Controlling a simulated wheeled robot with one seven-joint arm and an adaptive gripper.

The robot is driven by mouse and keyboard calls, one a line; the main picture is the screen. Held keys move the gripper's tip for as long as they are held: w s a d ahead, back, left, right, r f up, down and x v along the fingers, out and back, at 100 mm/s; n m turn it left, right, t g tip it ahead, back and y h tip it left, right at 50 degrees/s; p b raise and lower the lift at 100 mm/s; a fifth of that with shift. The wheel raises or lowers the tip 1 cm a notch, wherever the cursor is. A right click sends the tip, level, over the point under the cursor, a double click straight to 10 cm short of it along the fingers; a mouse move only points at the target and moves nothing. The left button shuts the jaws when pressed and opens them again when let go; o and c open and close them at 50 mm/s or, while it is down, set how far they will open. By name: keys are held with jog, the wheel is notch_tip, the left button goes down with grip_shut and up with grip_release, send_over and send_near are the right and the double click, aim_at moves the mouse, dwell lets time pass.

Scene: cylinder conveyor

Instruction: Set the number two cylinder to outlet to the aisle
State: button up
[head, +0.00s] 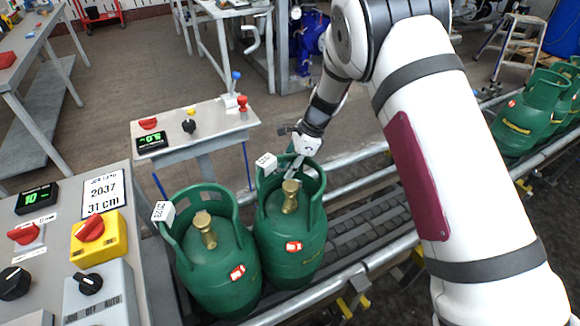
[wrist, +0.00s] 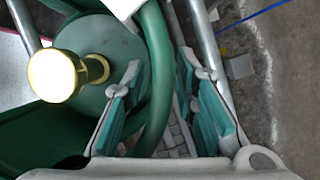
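Two green gas cylinders stand upright side by side on the roller conveyor, the left cylinder (head: 215,265) and the right cylinder (head: 290,245). Each has a round collar, a brass valve and a white tag block; I cannot read the numbers on the left tag (head: 163,211) or right tag (head: 266,161). My gripper (head: 295,168) is at the back of the right cylinder's collar. In the wrist view, my gripper (wrist: 172,72) is open. Its teal-padded fingers lie on either side of the green collar wall (wrist: 152,85), apparently without gripping. The brass valve (wrist: 65,75) is left of the fingers.
A control table (head: 100,255) with knobs and a display stands at left. A small panel stand (head: 195,122) with a lit display is behind the cylinders. The conveyor rail (head: 375,265) runs up to the right, where several more green cylinders (head: 528,115) stand.

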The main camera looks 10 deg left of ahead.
grip_shut()
jog(key=shift+s+a+f+n+g+b, duration=0.1)
jog(key=shift+a+n+g+b, duration=0.3)
jog(key=shift+a+n+b, duration=0.6)
jog(key=shift+s+a+n+g+h+b, duration=0.15)
jog(key=shift+s+a+n+h+b, duration=0.05)
jog(key=shift+n, duration=0.35)
jog(key=shift+s+a+n+g+h+b, duration=0.15)
jog(key=shift+a+n+h+b, duration=0.05)
jog(key=shift+n, duration=0.35)
jog(key=shift+o, duration=1.2)
grip_release()
jog(key=shift+r, duration=0.2)
jog(key=v, duration=1.2)
